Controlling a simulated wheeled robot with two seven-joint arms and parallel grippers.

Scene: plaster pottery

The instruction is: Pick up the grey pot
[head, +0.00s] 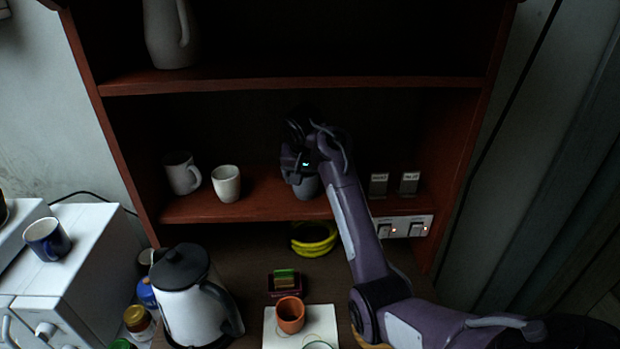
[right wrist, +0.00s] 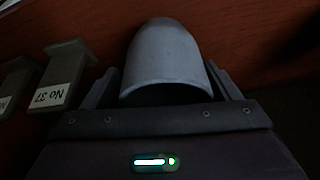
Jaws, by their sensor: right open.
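The grey pot (head: 307,188) stands on the middle shelf, mostly hidden behind my right gripper (head: 303,172) in the head view. In the right wrist view the grey pot (right wrist: 168,58) sits between the two fingers of my right gripper (right wrist: 163,80). The fingers are open, one on each side of the pot. I cannot tell whether either finger touches it. My left gripper is not in view.
On the same shelf stand a white cup (head: 226,184) and a grey mug (head: 182,174) to the left, and two small labelled blocks (head: 378,184) (head: 409,182) to the right. The upper shelf (head: 290,84) is overhead. Below are yellow bowls (head: 314,240), a kettle (head: 188,300) and a terracotta pot (head: 290,314).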

